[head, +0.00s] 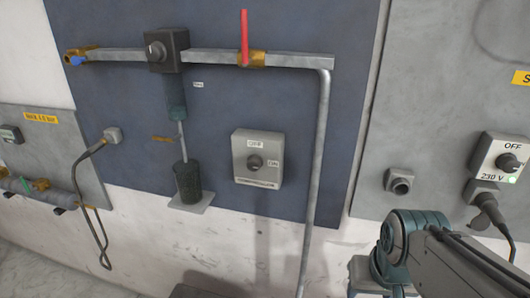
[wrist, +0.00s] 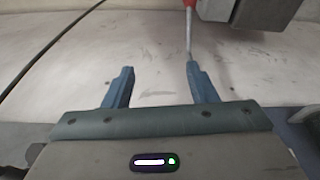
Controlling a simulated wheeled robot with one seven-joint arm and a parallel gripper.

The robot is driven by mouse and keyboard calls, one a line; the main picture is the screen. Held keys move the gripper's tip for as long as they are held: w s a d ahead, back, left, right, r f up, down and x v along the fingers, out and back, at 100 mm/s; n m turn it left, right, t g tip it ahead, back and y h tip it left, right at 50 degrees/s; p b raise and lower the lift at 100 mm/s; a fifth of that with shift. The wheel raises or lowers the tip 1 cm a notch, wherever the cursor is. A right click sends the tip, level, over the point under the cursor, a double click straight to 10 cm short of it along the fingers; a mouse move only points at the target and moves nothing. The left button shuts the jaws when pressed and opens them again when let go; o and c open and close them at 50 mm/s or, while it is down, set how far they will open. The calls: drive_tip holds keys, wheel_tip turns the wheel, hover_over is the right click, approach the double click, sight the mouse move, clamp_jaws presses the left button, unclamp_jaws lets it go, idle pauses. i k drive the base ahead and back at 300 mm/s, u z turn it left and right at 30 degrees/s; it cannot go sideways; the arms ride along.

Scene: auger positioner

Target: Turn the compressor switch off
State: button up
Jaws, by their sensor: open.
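A grey switch box (head: 245,180) with a dark round knob (head: 255,162) is mounted on the blue wall panel in the head view. It has an OFF label above the knob, an ON label to its right and a small dark label along the bottom. I cannot read the bottom label or tell for sure which way the knob points. My gripper (wrist: 160,76) is open and empty in the wrist view, its two blue fingers apart in front of a pale surface. The switch box cannot be made out in the wrist view.
A second switch box (head: 512,160) marked OFF and 230 V, with a green light, is at the right. A vertical pipe (head: 316,170) runs right of the grey box. A red-handled valve (head: 246,40) is above. A red-and-metal rod (wrist: 189,30) is near my right finger.

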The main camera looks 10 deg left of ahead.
sight(254, 162)
drive_tip(key=k, duration=1)
drive_tip(key=u, duration=1.25)
drive_tip(key=i, duration=0.8)
drive_tip(key=z, duration=1.45)
